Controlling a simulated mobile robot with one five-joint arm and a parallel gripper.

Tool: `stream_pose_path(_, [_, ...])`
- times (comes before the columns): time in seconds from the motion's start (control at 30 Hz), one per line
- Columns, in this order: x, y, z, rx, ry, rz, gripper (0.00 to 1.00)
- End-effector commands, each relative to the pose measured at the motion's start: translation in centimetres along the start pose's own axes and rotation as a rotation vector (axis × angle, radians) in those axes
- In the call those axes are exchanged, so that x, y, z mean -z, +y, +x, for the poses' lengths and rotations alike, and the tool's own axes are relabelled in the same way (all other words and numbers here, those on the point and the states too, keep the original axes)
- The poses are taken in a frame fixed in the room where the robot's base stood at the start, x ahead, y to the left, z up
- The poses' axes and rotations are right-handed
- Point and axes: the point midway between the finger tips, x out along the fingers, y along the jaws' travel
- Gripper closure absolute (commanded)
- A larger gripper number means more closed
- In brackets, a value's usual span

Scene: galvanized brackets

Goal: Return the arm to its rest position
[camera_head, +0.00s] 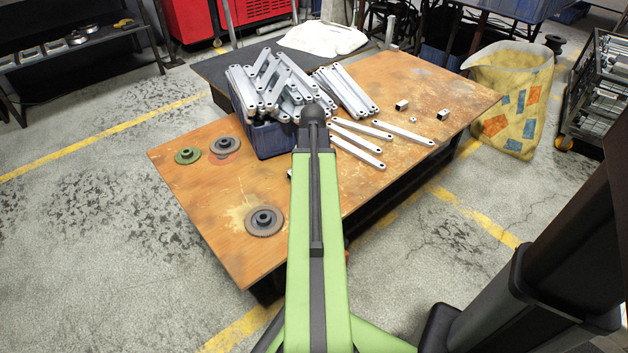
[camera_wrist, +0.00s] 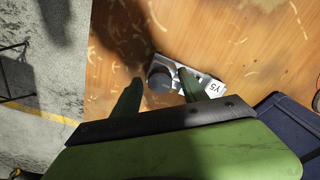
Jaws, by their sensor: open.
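My green arm (camera_head: 318,250) reaches out over the wooden table (camera_head: 220,205) in the head view and hides my gripper there. In the wrist view my gripper (camera_wrist: 158,78) points down at the tabletop, with its two green fingers apart. A small grey metal part (camera_wrist: 198,80) with a round dark end and a white tag lies on the wood at the fingertips. The right finger overlaps it in the picture; I cannot tell whether they touch. Nothing is visibly held.
A blue crate (camera_head: 272,140) heaped with galvanized brackets (camera_head: 270,85) stands just beyond the arm. More brackets (camera_head: 352,145) lie to its right. Gears (camera_head: 264,221) lie to the left. A yellow sack (camera_head: 512,95) stands right of the table; a dark column (camera_head: 530,270) rises at lower right.

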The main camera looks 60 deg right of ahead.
Motion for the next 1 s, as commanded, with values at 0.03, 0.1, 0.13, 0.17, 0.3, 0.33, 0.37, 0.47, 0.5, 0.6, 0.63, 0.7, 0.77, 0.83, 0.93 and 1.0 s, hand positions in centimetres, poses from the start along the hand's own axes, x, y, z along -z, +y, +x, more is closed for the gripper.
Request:
stream_pose_path(0.03, [0.01, 0.02, 0.0, 0.0, 0.0, 0.0, 0.49])
stream_pose_path(0.1, [0.0, 0.01, 0.0, 0.0, 0.0, -0.001, 0.49])
stream_pose_path(0.13, [0.0, 0.02, 0.0, 0.0, 0.0, -0.001, 0.49])
stream_pose_path(0.17, [0.0, 0.02, 0.0, 0.0, 0.0, -0.001, 0.52])
stream_pose_path(0.3, [0.01, 0.02, 0.0, 0.0, 0.0, -0.002, 0.7])
stream_pose_path(0.33, [0.01, 0.02, 0.0, 0.0, 0.0, -0.002, 0.74])
stream_pose_path(0.37, [0.01, 0.02, 0.0, 0.0, 0.0, -0.002, 0.78])
stream_pose_path(0.47, [0.01, 0.02, 0.0, 0.0, 0.0, -0.002, 0.91])
stream_pose_path(0.5, [0.01, 0.02, 0.0, 0.0, 0.0, -0.002, 0.96])
stream_pose_path(0.6, [0.01, 0.02, 0.0, 0.0, 0.0, -0.002, 1.0])
stream_pose_path(0.63, [0.01, 0.02, 0.0, 0.0, 0.0, -0.002, 1.0])
stream_pose_path(0.7, [0.01, 0.02, 0.0, 0.0, 0.0, -0.003, 1.0])
stream_pose_path(0.77, [0.01, 0.03, 0.0, 0.0, 0.0, -0.003, 1.0])
stream_pose_path(0.83, [0.01, 0.03, 0.0, 0.0, 0.0, -0.005, 1.0])
stream_pose_path(0.93, [0.01, 0.03, 0.0, 0.0, 0.0, -0.093, 1.0])
stream_pose_path(1.0, [0.01, 0.03, 0.0, 0.0, 0.0, -0.232, 1.0])
